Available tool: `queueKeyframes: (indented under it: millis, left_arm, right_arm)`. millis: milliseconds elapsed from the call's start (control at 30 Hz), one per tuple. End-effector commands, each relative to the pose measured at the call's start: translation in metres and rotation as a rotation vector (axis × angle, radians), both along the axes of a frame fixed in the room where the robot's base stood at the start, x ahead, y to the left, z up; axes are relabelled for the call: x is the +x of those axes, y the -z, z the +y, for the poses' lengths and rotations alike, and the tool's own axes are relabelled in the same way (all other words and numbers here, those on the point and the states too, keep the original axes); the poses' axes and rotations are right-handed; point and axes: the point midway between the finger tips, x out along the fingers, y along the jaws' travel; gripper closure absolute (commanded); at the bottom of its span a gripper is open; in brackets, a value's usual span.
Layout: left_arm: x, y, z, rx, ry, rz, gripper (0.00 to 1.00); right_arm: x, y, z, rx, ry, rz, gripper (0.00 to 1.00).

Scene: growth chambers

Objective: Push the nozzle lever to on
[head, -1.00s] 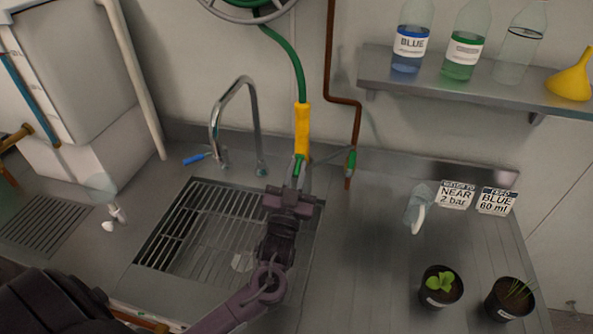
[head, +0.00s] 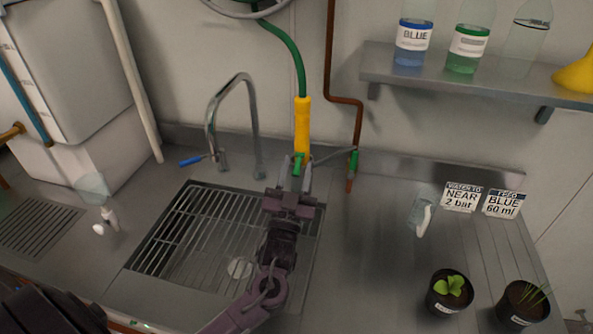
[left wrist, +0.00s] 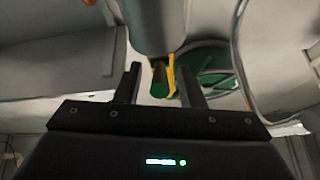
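The nozzle (head: 302,122) is a yellow sleeve that hangs upright on the end of a green hose above the back of the sink. A small green part, which looks like its lever (head: 298,164), is at its lower end. My left gripper (head: 296,172) is just below the nozzle, with its fingers apart on either side of the green part. In the left wrist view the fingers (left wrist: 160,84) stand apart, and the nozzle's green and yellow end (left wrist: 161,78) shows between and beyond them. I cannot tell whether they touch. My right gripper is not in view.
A curved tap (head: 211,120) stands left of the nozzle, and a brown pipe (head: 329,75) with a green valve (head: 353,160) is to the right. The sink grate (head: 185,250) lies below. Potted plants (head: 450,292), label cards (head: 462,197) and a bottle shelf (head: 385,78) are further right.

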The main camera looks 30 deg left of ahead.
Motion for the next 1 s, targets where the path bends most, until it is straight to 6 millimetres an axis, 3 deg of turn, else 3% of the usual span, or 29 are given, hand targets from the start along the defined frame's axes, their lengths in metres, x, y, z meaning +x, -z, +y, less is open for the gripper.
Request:
queueKeyframes:
  millis: [267, 700, 1000]
  left_arm:
    - [-0.005, 0.005, -0.002, -0.001, 0.001, 0.001, 0.64]
    - [-0.060, 0.039, -0.015, -0.001, 0.000, 0.001, 0.64]
    - [-0.066, 0.040, -0.017, 0.000, 0.000, 0.000, 0.64]
  right_arm:
    - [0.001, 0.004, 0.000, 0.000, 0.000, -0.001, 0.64]
    - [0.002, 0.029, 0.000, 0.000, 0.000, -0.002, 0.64]
    - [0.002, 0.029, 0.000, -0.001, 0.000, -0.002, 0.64]
